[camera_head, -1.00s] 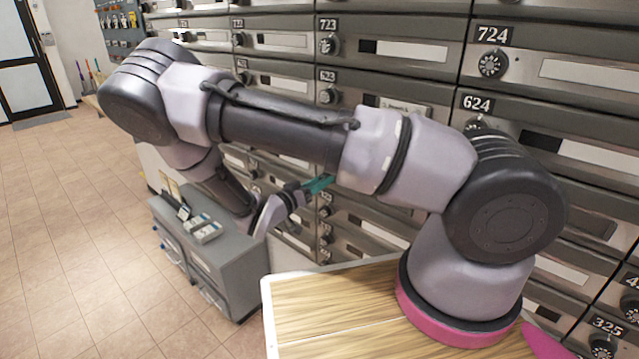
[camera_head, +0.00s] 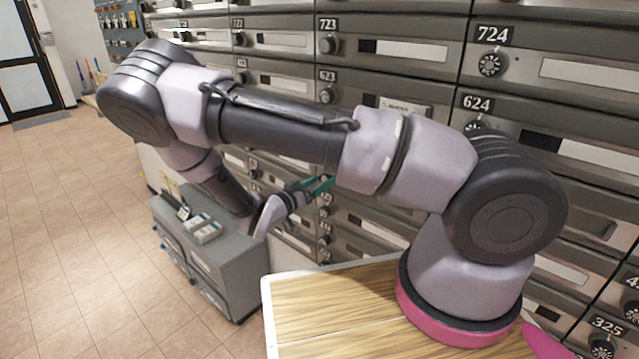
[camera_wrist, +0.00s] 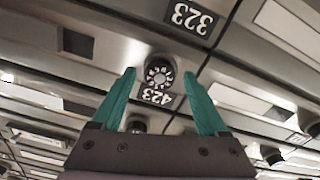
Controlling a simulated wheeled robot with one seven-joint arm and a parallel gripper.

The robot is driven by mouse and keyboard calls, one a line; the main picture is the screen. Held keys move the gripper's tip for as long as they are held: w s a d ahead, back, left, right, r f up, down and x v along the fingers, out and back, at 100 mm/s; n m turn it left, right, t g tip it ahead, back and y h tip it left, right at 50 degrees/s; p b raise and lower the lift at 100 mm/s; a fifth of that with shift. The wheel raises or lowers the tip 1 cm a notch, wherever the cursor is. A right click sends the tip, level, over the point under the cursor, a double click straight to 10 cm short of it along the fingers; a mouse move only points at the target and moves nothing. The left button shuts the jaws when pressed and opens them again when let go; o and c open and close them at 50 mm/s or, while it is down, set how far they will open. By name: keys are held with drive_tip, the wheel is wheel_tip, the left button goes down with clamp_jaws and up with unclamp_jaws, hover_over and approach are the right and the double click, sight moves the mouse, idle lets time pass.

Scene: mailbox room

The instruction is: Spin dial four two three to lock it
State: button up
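The dial of box 423 (camera_wrist: 160,70) is a round black knob with white markings. It shows in the upper middle of the wrist view, with its 423 label (camera_wrist: 157,96) just below it and upside down. My gripper (camera_wrist: 160,73) is open, with its two green fingers apart and nothing held. In the picture the fingertips lie to either side of the dial, and neither visibly touches it. How far they are from the panel is hard to tell. In the head view my gripper (camera_head: 312,186) is beside the mailbox wall, and my arm hides the area around this dial.
The 323 label (camera_wrist: 190,18) is above the dial in the wrist view, and another knob (camera_wrist: 137,124) shows behind the gripper. A grey cabinet (camera_head: 212,262) with small items on top stands left of the wooden surface (camera_head: 330,310). Tiled floor is free at left.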

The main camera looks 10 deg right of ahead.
drive_tip(key=v, duration=1.1)
drive_tip(key=s+d+r+n+g+y, duration=0.1)
drive_tip(key=s+d+r+y, duration=0.4)
drive_tip(key=r, duration=0.7)
drive_tip(key=s+d+r+n+g+y, duration=0.1)
drive_tip(key=s+d+r+y, duration=0.4)
drive_tip(key=r, duration=0.8)
drive_tip(key=s+d+r+n+g+y, duration=0.1)
drive_tip(key=s+d+r+y, duration=0.4)
drive_tip(key=r, duration=0.8)
drive_tip(key=shift+s+d+n+y, duration=0.15)
drive_tip(key=shift+n+y, duration=0.15)
drive_tip(key=shift+y, duration=0.5)
